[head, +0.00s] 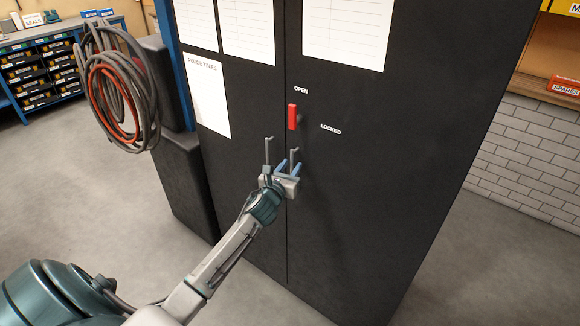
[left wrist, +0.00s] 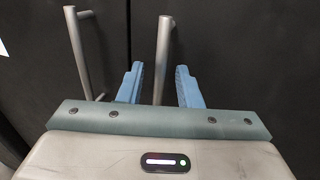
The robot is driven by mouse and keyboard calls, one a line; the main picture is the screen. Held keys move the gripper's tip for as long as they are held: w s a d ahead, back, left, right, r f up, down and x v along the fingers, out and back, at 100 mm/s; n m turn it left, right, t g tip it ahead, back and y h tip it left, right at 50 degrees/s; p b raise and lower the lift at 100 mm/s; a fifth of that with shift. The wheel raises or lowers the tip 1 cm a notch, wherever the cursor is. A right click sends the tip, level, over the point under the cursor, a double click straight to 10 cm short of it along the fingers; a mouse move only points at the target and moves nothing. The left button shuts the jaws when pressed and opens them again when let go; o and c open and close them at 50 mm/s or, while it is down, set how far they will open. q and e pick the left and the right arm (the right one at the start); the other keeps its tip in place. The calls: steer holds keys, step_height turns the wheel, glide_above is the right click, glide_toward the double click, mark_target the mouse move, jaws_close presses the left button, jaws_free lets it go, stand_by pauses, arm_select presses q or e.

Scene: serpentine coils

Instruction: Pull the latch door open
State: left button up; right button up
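A tall black cabinet has a left door (head: 245,110) and a right door (head: 400,150). A red latch (head: 292,117) stands upright on the right door, below the word OPEN and left of the word LOCKED. Two grey bar handles flank the seam: the left handle (head: 267,152) and the right handle (head: 293,157). My left gripper (head: 281,168) is open at the handles. In the left wrist view, the right handle (left wrist: 163,60) appears between the open blue fingers (left wrist: 158,85), with gaps on both sides. The left handle (left wrist: 83,52) is outside them. My right gripper is out of view.
Coiled grey and orange hoses (head: 118,85) hang at the cabinet's left side. A shelf of small bins (head: 40,70) stands at the far left, and a brick wall (head: 530,150) is at the right. The floor (head: 130,240) in front looks clear.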

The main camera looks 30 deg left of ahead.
arm_select(q)
steer(key=shift+w, duration=0.1)
jaws_close()
